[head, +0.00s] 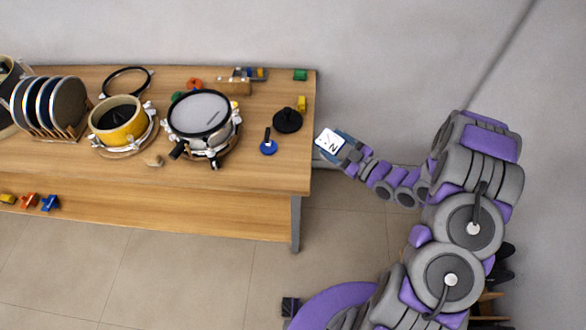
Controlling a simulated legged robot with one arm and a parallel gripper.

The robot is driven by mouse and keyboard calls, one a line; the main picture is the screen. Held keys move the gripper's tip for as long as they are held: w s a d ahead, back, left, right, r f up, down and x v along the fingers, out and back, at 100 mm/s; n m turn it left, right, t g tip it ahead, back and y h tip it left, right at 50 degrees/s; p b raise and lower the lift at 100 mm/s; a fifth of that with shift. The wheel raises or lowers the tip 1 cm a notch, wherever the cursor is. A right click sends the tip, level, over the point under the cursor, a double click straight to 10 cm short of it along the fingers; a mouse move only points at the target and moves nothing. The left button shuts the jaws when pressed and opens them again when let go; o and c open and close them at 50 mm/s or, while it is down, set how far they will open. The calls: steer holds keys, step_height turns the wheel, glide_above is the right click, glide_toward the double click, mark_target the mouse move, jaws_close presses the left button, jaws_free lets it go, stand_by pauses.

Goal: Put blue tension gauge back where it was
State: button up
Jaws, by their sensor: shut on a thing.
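My gripper (347,151) is beyond the table's right end, above floor level and clear of the tabletop. It is shut on a small block with a square white face with dark marks and blue sides, which looks like the blue tension gauge (329,142). The gauge is tilted, close to the table's right edge but apart from the things on it. The finger ends are too small to make out. A blue round piece with a black upright stem (268,147) stands on the table near its right end.
The wooden table (245,176) holds a drum with a white head (201,112), a yellow drum shell (117,122), a rack of discs (52,105), a black round pad (288,120), and yellow (301,103) and green (300,74) pieces. Its front right area is bare.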

steer(key=s+a+f+n+g+y, duration=0.2)
steer(key=s+f+n+g, duration=0.1)
steer(key=s, duration=0.9)
steer(key=shift+a+f+g+y, duration=0.2)
steer(key=shift+f+g+y, duration=0.1)
steer(key=shift+f+g, duration=0.15)
steer(key=w+a, duration=0.3)
steer(key=w, duration=0.1)
steer(key=w+a+f+b, duration=0.1)
steer(key=w+a, duration=0.1)
steer(key=w, duration=0.2)
steer(key=w+a+b, duration=0.1)
steer(key=w+a, duration=0.2)
steer(key=w, duration=0.1)
steer(key=shift+a+f, duration=0.2)
steer(key=shift+a, duration=0.1)
steer(key=shift+w+a+f+b, duration=0.15)
steer(key=shift+f+b, duration=0.1)
steer(key=shift+f, duration=0.35)
steer(key=shift+w+f+b, duration=0.15)
steer(key=shift+f+b, duration=0.1)
steer(key=shift+f, duration=0.35)
steer(key=shift+w+a+f+b, duration=0.15)
steer(key=shift+f+b, duration=0.1)
steer(key=shift+f, duration=0.35)
steer(key=o, duration=1.6)
steer(key=shift+d, duration=0.1)
